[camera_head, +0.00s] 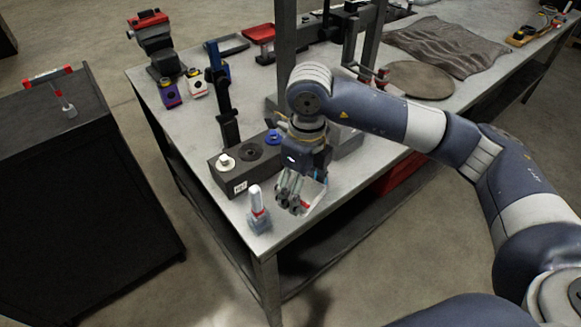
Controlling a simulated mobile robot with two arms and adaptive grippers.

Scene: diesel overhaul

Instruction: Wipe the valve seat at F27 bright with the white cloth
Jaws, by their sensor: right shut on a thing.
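My right gripper (291,207) points down at the near edge of the grey metal table. It is shut on a small whitish thing (313,193), which looks like the white cloth; the fingers hide part of it. Left of the gripper is a dark block (227,177) with a small white label on its front. A pale round piece (225,161), a dark round recess (250,151) and a blue round piece (272,137) sit in its top. I cannot read the label or tell which of these is the valve seat at F27. My left gripper is out of view.
A white-topped bottle (257,203) stands at the table's front corner, close left of the gripper. Purple (168,93) and white (195,83) containers, a grey cloth (447,47) and a round disc (422,80) lie farther back.

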